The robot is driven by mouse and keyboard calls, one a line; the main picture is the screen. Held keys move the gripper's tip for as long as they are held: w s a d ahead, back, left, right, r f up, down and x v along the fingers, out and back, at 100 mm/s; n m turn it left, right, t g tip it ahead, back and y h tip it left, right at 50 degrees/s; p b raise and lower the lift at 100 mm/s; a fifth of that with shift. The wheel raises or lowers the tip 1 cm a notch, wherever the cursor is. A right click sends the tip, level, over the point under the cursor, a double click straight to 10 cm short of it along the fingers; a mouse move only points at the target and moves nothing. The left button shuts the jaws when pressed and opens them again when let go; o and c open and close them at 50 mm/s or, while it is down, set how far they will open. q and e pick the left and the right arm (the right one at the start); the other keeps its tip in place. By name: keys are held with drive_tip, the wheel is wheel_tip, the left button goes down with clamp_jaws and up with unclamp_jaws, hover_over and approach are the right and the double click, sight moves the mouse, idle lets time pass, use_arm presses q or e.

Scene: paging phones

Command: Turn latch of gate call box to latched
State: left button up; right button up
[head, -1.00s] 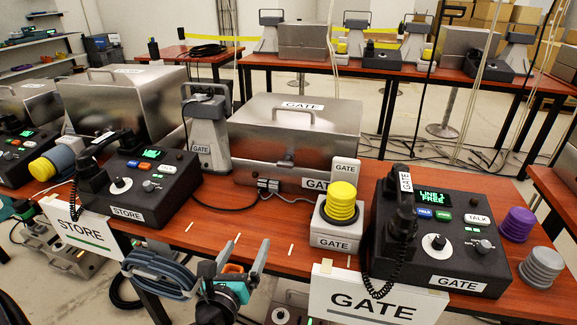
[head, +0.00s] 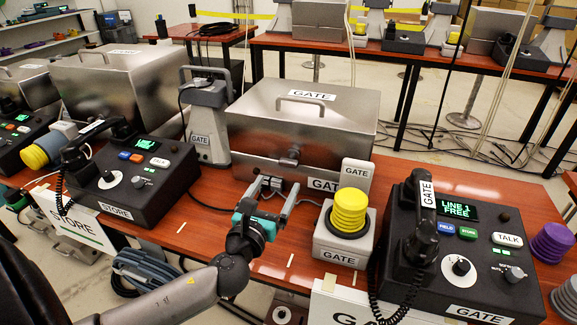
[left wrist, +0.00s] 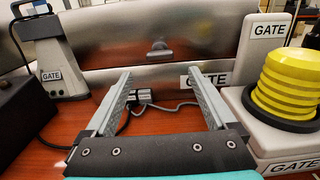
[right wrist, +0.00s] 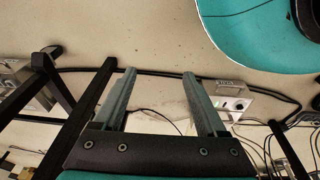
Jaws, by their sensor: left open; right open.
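The gate call box (head: 262,140) is a steel box with a handled lid and GATE labels, standing on the red-brown table. Its latch (head: 290,157) is a small knob-like part on the front face, also visible in the left wrist view (left wrist: 158,48). I cannot clearly tell its turn position. My left gripper (head: 277,187) is open and empty, in front of the box and below the latch, fingers pointing toward the box. It shows in the left wrist view (left wrist: 158,78). My right gripper (right wrist: 158,75) is open and empty over the floor, outside the head view.
A yellow ribbed button on a grey base (head: 342,238) and a GATE phone console (head: 460,255) stand to the right. A grey GATE handset stand (head: 207,125) is to the left of the box. Cables and a small connector (left wrist: 145,97) lie before the box.

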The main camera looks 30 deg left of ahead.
sight(288, 166)
use_arm(q)
drive_tip(key=shift+b+x, duration=0.95)
drive_tip(key=shift+x, duration=3.65)
use_arm(e)
drive_tip(key=shift+w+a+r, duration=0.2)
drive_tip(key=shift+w+r, duration=0.15)
drive_tip(key=shift+r, duration=0.35)
drive_tip(key=shift+w+a+r, duration=0.25)
drive_tip(key=shift+w+r, duration=0.05)
drive_tip(key=shift+r, duration=0.35)
drive_tip(key=shift+w+a+r, duration=0.2)
drive_tip(key=shift+w+r, duration=0.15)
drive_tip(key=shift+r, duration=0.35)
use_arm(q)
drive_tip(key=shift+d, duration=0.1)
drive_tip(key=c, duration=1.4)
